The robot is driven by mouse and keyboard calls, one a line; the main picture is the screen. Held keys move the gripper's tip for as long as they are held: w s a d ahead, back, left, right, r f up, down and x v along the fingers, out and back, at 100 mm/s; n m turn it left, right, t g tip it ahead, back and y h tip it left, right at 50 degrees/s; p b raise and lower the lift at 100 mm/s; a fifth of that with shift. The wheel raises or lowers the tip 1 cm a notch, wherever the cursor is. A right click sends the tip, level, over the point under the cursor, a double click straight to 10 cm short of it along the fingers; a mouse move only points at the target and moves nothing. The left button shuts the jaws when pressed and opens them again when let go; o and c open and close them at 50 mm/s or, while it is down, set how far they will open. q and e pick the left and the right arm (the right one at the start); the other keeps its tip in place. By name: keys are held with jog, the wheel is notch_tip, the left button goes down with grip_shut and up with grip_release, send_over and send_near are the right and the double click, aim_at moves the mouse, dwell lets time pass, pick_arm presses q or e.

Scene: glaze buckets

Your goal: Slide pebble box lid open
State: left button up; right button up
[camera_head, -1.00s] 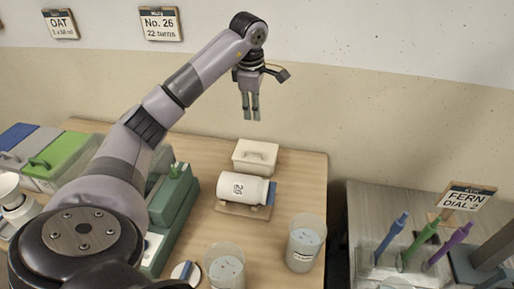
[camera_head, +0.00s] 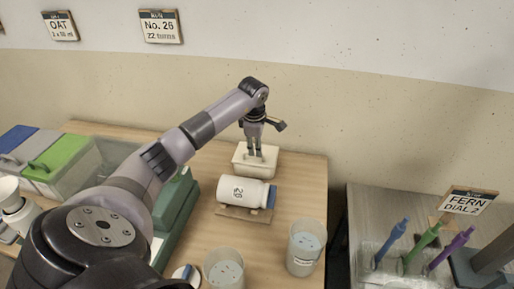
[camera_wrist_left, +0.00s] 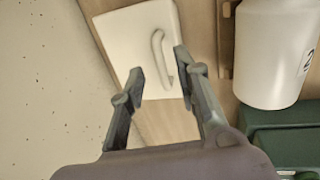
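The pebble box appears to be the cream lidded box (camera_head: 242,168) at the back right of the wooden table. Its pale lid (camera_wrist_left: 118,38) with a raised bar handle (camera_wrist_left: 156,48) fills the upper middle of the left wrist view. The lid looks closed. My left gripper (camera_head: 255,155) points down over the box; in the left wrist view its fingers (camera_wrist_left: 158,72) are apart with nothing between the tips, near the handle. I cannot tell whether a fingertip touches the lid. The fingers partly hide the handle in the head view. My right gripper is not in view.
A white jar (camera_head: 242,192) lies on a wooden rest just in front of the box. Two clear buckets (camera_head: 305,250) (camera_head: 224,270) stand nearer. A green-lidded container (camera_head: 65,160) is at left. Green equipment (camera_head: 172,212) stands between.

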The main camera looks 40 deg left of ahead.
pick_arm(q)
jog(key=shift+w+a+f, duration=0.1)
jog(key=shift+w+f, duration=0.05)
jog(key=shift+f, duration=0.55)
jog(key=shift+w+a+f, duration=0.1)
jog(key=shift+f, duration=0.55)
jog(key=shift+c, duration=0.2)
grip_shut()
